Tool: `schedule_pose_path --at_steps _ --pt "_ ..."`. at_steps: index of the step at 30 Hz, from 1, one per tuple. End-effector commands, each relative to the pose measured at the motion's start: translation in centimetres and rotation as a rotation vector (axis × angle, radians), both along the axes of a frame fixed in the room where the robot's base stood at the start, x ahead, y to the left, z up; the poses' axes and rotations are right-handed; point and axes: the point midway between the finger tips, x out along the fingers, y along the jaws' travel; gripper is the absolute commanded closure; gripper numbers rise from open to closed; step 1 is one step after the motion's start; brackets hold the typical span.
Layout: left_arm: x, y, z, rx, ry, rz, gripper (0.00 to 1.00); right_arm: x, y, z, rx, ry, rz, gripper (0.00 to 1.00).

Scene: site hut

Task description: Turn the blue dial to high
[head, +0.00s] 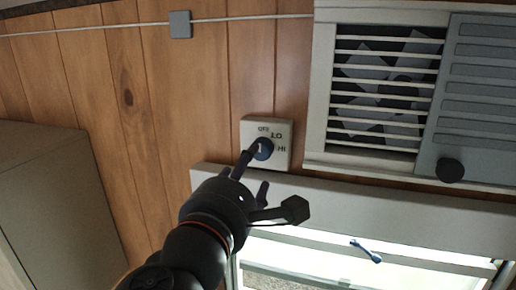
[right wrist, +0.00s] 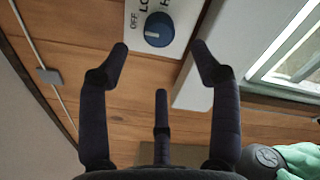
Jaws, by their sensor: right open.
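The blue dial (head: 264,149) sits on a pale switch plate (head: 283,163) on the wooden wall, with OFF, LO and HI printed around it. My right gripper (head: 256,170) is open and empty, reaching up to the plate from below. In the head view one finger overlaps the dial's left edge. In the right wrist view the blue dial (right wrist: 158,29) lies between and slightly beyond the open fingertips, apart from them as far as I can tell. A pale mark shows on the dial, but I cannot tell which label it points to. My left gripper is not in view.
A slatted fan vent (head: 388,85) with a grey panel (head: 480,110) and black knob (head: 450,171) is right of the plate. Below is a bright window with a blue handle (head: 366,251). A cable with a grey box (head: 180,24) runs above. A cabinet (head: 50,205) stands left.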

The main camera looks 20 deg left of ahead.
Motion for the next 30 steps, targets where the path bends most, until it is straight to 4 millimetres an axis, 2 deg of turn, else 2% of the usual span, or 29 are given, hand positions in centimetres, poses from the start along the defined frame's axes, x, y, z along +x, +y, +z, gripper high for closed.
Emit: schedule_pose_path --at_steps 1,6,12,18,25,26,30 --pt "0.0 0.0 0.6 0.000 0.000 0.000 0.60 1.1 -0.1 0.2 -0.001 0.002 -0.005 0.36" --pt "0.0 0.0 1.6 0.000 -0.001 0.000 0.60 4.1 -0.1 0.2 -0.001 0.003 -0.004 0.36" --pt "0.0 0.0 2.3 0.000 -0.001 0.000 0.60 6.5 0.0 0.2 -0.001 0.001 -0.001 0.36" --pt "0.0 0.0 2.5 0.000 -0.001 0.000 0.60 7.4 0.0 0.0 0.001 0.001 0.001 0.36" --pt "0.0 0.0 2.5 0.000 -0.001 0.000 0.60 7.5 0.0 0.0 0.000 0.001 0.001 0.36" --pt "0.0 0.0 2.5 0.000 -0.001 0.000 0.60 7.4 0.0 0.0 0.000 0.001 0.001 0.39" --pt "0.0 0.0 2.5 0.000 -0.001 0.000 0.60 7.4 0.0 0.0 0.000 0.001 0.001 0.79"
